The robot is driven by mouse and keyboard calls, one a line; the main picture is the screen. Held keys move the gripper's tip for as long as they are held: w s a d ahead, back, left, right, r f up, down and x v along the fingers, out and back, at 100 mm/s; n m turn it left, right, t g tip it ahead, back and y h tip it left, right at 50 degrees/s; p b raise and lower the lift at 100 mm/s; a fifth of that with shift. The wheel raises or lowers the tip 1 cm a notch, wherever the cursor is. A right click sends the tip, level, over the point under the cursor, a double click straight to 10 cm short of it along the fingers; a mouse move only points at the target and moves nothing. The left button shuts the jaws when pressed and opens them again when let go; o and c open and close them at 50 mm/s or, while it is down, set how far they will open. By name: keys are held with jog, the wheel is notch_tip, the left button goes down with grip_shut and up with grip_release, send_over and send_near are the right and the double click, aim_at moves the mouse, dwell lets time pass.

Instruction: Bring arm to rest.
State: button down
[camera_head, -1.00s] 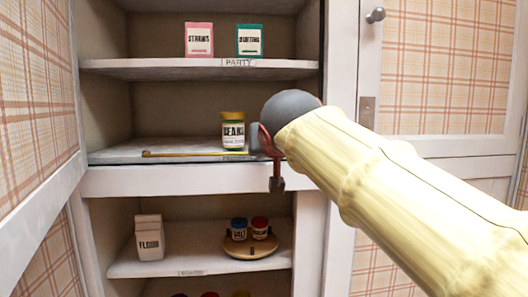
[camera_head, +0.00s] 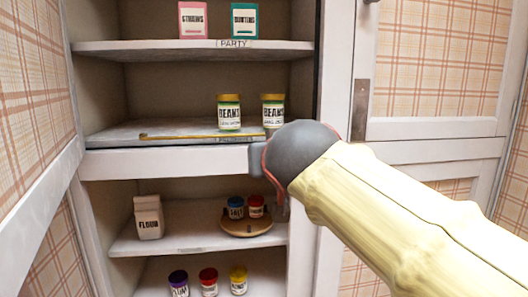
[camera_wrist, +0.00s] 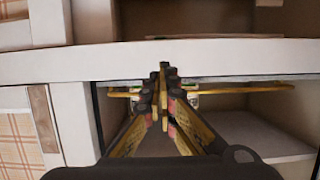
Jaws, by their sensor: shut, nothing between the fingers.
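My gripper (camera_wrist: 164,72) shows in the wrist view with its two yellow-and-black fingers closed together and nothing between them. It is in front of the open pantry cupboard (camera_wrist: 160,58), close to a white horizontal board. In the head view my cream-coloured arm reaches in from the lower right to a dark rounded wrist. I cannot tell the exact gap between fingers and cupboard.
Two beans jars (camera_head: 229,112) (camera_head: 273,110) stand on the middle shelf (camera_head: 180,130). The flour carton (camera_head: 148,217) and a round turntable (camera_head: 246,229) with two small jars are below. Several jars stand lower. A cupboard door (camera_head: 435,75) is at right.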

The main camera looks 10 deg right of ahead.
dwell(0.3)
jog(key=s+d+f+n+g, duration=0.1)
jog(key=s+f+n+g, duration=0.35)
jog(key=f, duration=1.25)
jog(key=s+d+f+m+g, duration=0.2)
jog(key=s+d+f, duration=0.1)
jog(key=s+f, duration=0.7)
jog(key=s+d+f+m+g, duration=0.2)
jog(key=s+d+f, duration=0.1)
jog(key=s+f, duration=0.6)
jog(key=shift+s+d+f+y, duration=0.3)
jog(key=shift+s+f, duration=0.05)
jog(key=shift+s, duration=0.85)
